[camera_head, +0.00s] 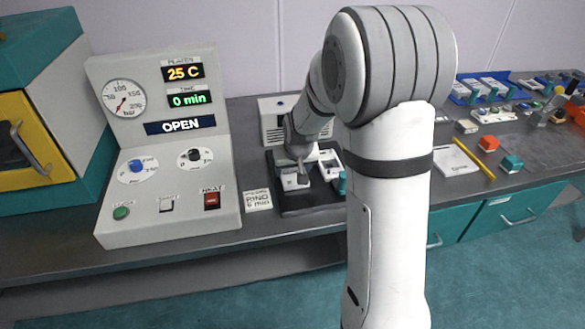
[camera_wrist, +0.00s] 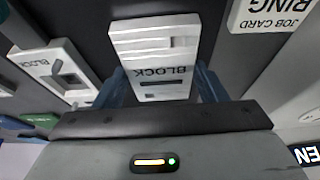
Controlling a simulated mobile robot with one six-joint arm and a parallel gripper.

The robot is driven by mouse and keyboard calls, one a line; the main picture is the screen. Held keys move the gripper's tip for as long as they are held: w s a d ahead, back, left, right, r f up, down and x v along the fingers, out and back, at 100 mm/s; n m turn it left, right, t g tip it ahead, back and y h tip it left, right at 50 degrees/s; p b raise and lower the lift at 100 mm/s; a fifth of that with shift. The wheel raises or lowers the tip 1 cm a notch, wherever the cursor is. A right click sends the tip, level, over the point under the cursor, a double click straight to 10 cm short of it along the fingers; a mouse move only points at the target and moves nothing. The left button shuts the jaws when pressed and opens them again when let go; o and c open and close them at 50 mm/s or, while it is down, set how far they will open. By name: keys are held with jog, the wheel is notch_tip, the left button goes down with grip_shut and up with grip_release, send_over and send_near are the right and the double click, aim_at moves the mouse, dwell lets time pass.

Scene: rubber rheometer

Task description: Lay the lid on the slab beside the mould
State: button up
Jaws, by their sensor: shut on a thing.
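My gripper (camera_head: 298,165) is shut on a white lid (camera_head: 294,182) marked BLOCK. In the wrist view the lid (camera_wrist: 154,45) sits between the blue fingers of my gripper (camera_wrist: 160,85), with a dark slot across it. The lid is over the dark slab (camera_head: 310,208), at its left part in the head view; I cannot tell whether it touches. The white mould (camera_head: 330,162), with a square opening, is on the slab to the right of the lid. It shows at left in the wrist view (camera_wrist: 58,72), apart from the lid. My arm hides part of the slab.
A job card (camera_head: 257,200) lies left of the slab, near the control console (camera_head: 165,150) reading 25 C and OPEN. A white box-shaped unit (camera_head: 272,122) stands behind. A blue tray (camera_head: 485,88) and several small blocks are on the bench at right.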

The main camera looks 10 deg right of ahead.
jog(key=o, duration=1.2)
jog(key=shift+f, duration=0.1)
jog(key=shift+r, duration=0.3)
jog(key=v, duration=1.1)
jog(key=s+g, duration=0.2)
jog(key=s, duration=2.1)
jog(key=shift+r, duration=0.4)
